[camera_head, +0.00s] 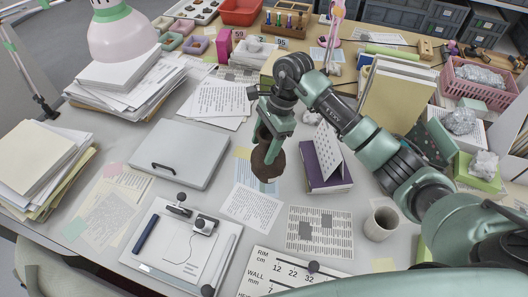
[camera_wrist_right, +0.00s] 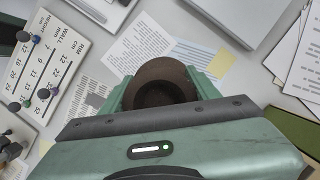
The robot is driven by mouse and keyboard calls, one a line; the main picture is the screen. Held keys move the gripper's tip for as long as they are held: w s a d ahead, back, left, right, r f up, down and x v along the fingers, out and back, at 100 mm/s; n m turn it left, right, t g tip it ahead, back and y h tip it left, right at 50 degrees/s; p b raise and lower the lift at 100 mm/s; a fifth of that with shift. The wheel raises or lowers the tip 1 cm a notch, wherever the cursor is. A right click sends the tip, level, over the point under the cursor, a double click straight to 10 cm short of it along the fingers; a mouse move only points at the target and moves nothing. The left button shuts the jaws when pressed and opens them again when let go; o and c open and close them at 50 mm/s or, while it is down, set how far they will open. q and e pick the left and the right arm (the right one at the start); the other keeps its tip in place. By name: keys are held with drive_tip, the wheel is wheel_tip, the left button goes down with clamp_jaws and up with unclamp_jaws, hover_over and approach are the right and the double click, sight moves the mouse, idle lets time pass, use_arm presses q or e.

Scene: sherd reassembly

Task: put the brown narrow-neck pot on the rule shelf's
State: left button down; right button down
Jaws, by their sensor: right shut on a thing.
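The brown pot (camera_head: 268,163) hangs upright in my right gripper (camera_head: 270,143), above the middle of the table. In the right wrist view the pot's round dark mouth and brown rim (camera_wrist_right: 160,67) show between the fingers of the gripper (camera_wrist_right: 163,92). The gripper is shut on the pot near its top. A white board (camera_head: 300,273) with RIM and WALL numbers lies at the bottom of the head view. It also shows with its knobs in the right wrist view (camera_wrist_right: 48,62). I cannot tell which thing is the rule shelf. My left gripper is not in view.
Printed sheets (camera_head: 252,206) lie under and around the pot. A mug (camera_head: 381,223) stands at the right. Paper stacks (camera_head: 125,85) and small trays (camera_head: 197,44) are farther back.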

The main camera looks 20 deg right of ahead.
sight(266, 174)
drive_tip(key=shift+w+f+p, duration=0.1)
drive_tip(key=shift+f+p, duration=0.4)
drive_tip(key=shift+f, duration=1.8)
drive_tip(key=shift+f, duration=0.15)
drive_tip(key=shift+c, duration=1.9)
unclamp_jaws()
